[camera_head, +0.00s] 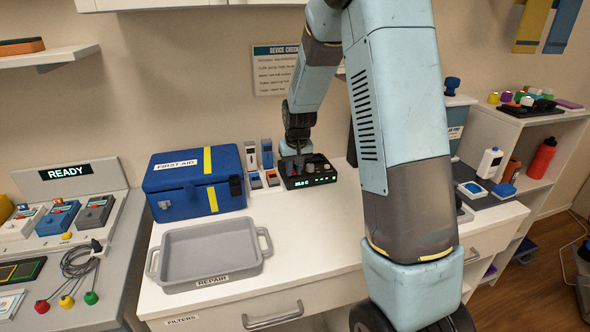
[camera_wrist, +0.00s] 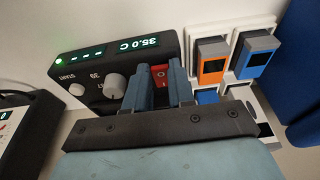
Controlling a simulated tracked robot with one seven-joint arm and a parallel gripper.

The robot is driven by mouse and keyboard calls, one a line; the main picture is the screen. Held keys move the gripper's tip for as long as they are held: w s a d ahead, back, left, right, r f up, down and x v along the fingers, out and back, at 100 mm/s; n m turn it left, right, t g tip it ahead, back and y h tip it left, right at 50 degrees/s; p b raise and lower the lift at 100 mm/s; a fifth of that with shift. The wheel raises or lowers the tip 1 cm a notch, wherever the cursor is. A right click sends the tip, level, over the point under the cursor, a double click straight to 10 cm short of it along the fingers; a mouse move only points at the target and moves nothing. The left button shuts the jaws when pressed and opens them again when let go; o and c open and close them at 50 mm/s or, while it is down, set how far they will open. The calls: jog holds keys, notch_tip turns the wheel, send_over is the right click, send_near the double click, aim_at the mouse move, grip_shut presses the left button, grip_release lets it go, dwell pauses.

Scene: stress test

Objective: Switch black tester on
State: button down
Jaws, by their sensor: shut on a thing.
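The black tester (camera_head: 309,172) is a black box on the white counter, right of the first aid box. In the wrist view, the black tester (camera_wrist: 113,65) shows a lit green display (camera_wrist: 138,42) reading 35.0 C, upside down, and a lit green light at its corner. It has a grey knob (camera_wrist: 114,87), a START button (camera_wrist: 76,89) and a red switch (camera_wrist: 160,75). My gripper (camera_wrist: 160,82) points down at the tester, its two blue-grey fingers closed around the red switch, partly hiding it. In the head view, my gripper (camera_head: 298,156) is small at the tester's left part.
A white holder (camera_wrist: 223,32) with orange and blue devices stands close beside the tester. The blue first aid box (camera_head: 190,182) stands to the left. A grey repair tray (camera_head: 210,284) lies in front. A ready station (camera_head: 70,172) is at far left.

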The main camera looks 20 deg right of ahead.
jog(key=shift+w+r, duration=0.1)
jog(key=c, duration=1)
grip_release()
jog(key=shift+o, duration=0.2)
jog(key=shift+r, duration=0.1)
jog(key=v, duration=1.3)
jog(key=shift+r, duration=0.25)
